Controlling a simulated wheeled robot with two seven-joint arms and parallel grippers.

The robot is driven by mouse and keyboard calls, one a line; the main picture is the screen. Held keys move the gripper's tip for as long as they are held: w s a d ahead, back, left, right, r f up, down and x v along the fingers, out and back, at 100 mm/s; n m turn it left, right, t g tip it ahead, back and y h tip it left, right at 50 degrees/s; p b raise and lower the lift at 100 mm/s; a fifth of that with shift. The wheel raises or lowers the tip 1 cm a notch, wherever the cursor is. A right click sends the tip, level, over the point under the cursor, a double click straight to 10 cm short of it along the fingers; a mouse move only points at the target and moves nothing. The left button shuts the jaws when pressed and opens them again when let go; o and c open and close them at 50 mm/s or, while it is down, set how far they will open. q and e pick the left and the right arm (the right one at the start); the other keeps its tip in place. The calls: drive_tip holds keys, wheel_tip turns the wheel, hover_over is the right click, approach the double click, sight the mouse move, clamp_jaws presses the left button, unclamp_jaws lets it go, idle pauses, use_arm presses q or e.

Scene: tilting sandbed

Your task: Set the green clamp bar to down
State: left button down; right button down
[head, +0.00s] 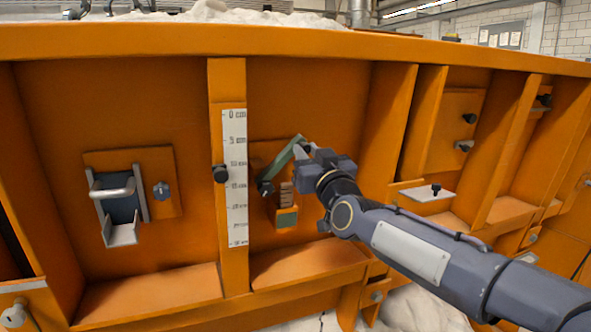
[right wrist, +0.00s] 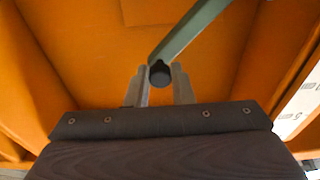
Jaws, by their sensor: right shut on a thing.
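The green clamp bar (head: 281,163) is on the orange wall, right of the white scale. It slants up to the right from a dark pivot knob (head: 265,187) at its lower left end. My right gripper (head: 303,145) is at the bar's raised upper end. In the right wrist view, my right gripper (right wrist: 160,76) is shut on a round black knob (right wrist: 160,73) at the end of the green bar (right wrist: 188,28). My left gripper is not in view.
A vertical post carries the white centimetre scale (head: 235,178) and a black knob (head: 221,174). Orange ribs (head: 389,140) and a ledge (head: 308,266) bound the bay.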

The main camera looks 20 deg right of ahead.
drive_tip(key=w+d+f+m+h+b, duration=0.1)
drive_tip(key=d+f+m+b, duration=0.2)
drive_tip(key=f+m+b, duration=0.5)
drive_tip(key=shift+w+d+f+m+h+b, duration=0.35)
drive_tip(key=shift+m+b, duration=0.3)
drive_tip(key=shift+m, duration=0.55)
drive_tip(key=shift+a, duration=0.1)
drive_tip(key=c, duration=1.5)
unclamp_jaws()
drive_tip(key=shift+c, duration=0.2)
drive_tip(key=shift+s, duration=0.15)
drive_tip(key=v, duration=0.7)
drive_tip(key=shift+s, duration=0.35)
